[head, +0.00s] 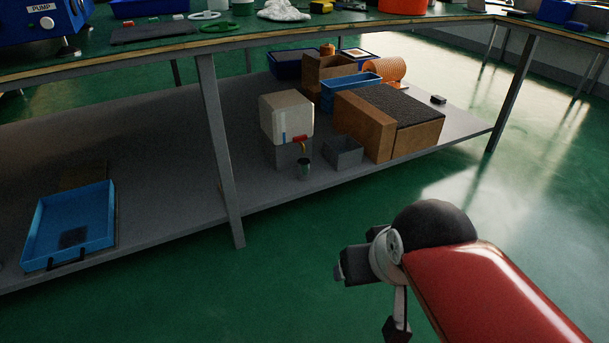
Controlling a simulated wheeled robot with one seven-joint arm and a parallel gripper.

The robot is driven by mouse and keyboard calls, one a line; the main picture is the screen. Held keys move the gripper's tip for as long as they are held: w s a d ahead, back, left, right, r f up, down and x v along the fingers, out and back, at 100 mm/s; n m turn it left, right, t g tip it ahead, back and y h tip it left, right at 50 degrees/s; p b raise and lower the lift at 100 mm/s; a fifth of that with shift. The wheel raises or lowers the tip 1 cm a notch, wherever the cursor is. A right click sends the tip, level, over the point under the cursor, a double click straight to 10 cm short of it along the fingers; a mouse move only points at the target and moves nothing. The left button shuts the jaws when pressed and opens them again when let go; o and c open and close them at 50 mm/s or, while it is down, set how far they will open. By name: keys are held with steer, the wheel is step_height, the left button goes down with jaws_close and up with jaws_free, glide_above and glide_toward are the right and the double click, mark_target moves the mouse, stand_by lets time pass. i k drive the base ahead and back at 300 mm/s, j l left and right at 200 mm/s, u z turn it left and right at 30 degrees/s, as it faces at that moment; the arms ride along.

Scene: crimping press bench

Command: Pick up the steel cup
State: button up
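The steel cup (303,169) is a small grey cylinder standing upright on the grey lower shelf (268,195), near its front edge. It stands just below the red tap (299,139) of a white box-shaped container (285,114). A thin amber streak shows between the tap and the cup; I cannot tell whether it is flowing liquid. My arm reaches in from the lower right, over the green floor. The end of my arm, with my gripper (396,329), is well apart from the cup, and its fingers cannot be made out clearly.
A grey open bin (343,152) stands right beside the cup. Cardboard boxes (365,124) and a blue tray (351,81) are further right and behind. A table leg (219,150) stands left of the cup, and the bench top (300,27) overhangs the shelf. The floor in front is clear.

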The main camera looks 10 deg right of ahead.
mark_target(303, 162)
steer(key=i+l+u, duration=0.1)
steer(key=i+u, duration=0.25)
steer(key=i+l+u, duration=0.35)
steer(key=i, duration=0.25)
steer(key=i+l+u, duration=0.2)
steer(key=i+u, duration=0.15)
steer(key=i, duration=0.1)
